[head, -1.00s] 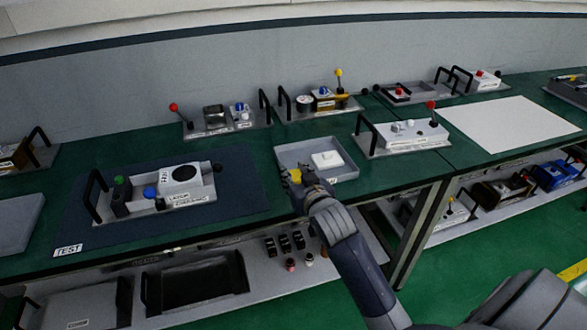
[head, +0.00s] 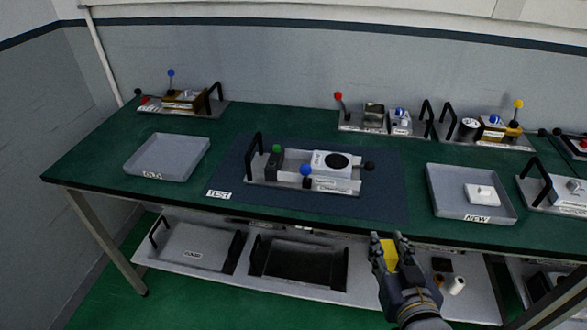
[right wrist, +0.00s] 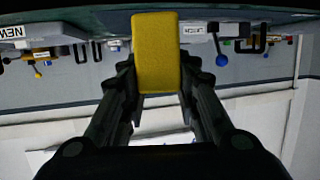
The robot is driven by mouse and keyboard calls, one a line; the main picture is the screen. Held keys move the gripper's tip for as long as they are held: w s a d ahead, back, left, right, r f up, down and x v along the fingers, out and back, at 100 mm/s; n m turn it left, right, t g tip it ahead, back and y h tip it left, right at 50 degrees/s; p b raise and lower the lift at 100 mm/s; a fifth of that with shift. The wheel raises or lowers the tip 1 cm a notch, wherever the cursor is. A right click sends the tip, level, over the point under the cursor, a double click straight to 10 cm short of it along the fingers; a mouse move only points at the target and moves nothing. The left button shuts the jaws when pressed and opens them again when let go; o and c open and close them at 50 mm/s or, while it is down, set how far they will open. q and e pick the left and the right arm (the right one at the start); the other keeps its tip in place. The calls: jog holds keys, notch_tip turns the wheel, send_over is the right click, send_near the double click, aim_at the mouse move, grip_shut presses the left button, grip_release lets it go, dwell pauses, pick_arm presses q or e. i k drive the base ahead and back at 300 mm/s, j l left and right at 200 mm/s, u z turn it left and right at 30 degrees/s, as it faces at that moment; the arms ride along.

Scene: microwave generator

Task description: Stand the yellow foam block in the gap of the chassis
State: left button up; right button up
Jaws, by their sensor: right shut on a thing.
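My right gripper (head: 391,240) is shut on the yellow foam block (head: 389,258), in front of the bench's front edge. In the right wrist view the yellow block (right wrist: 157,52) stands out between both fingers (right wrist: 158,85). The chassis (head: 308,172) is a grey metal tray on the dark blue TEST mat, behind and left of the gripper. It has a black handle at its left and carries a white box with a black disc, a dark block with a green knob, and a blue knob. Bare tray shows between these parts. My left gripper is not in view.
An empty grey tray (head: 167,157) lies on the bench at left. The NEW tray (head: 437,205) holds a white block (head: 481,194) at right. Several other handled units stand along the back. A lower shelf (head: 200,245) holds more trays under the bench.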

aim_at(296, 170)
jog(key=i+j+z, duration=0.25)
jog(key=j, duration=1.25)
jog(key=j+z, duration=0.3)
jog(key=j, duration=1.25)
jog(key=i+l, duration=0.2)
jog(key=i, duration=0.25)
